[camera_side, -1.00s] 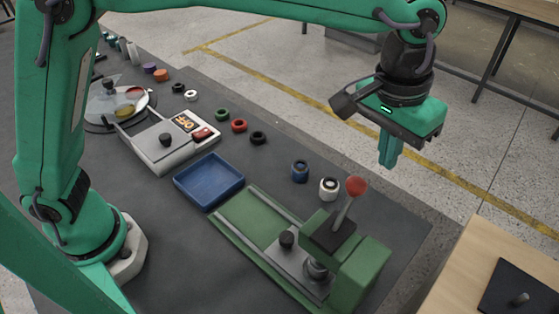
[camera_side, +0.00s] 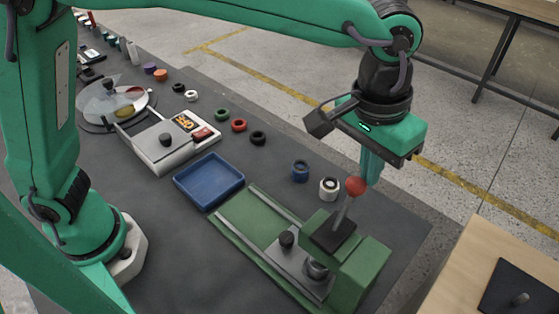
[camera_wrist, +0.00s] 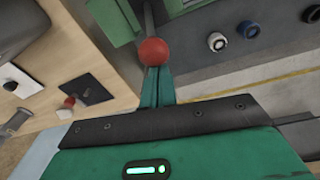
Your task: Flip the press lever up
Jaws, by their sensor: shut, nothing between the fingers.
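The press lever is a grey rod with a red ball knob (camera_side: 356,186), standing up and slightly tilted from the green press (camera_side: 345,262). My gripper (camera_side: 370,180) is shut and empty, pointing down just behind the red knob in the side view. In the wrist view the red knob (camera_wrist: 153,52) sits at the tips of my shut fingers (camera_wrist: 157,82) and covers their ends. I cannot tell whether the fingers touch the knob.
A white ring (camera_side: 329,188) and a blue ring (camera_side: 300,171) stand near the press. A blue tray (camera_side: 209,203) lies to its left. A wooden table (camera_side: 470,262) is at the right. The floor behind the dark bench is clear.

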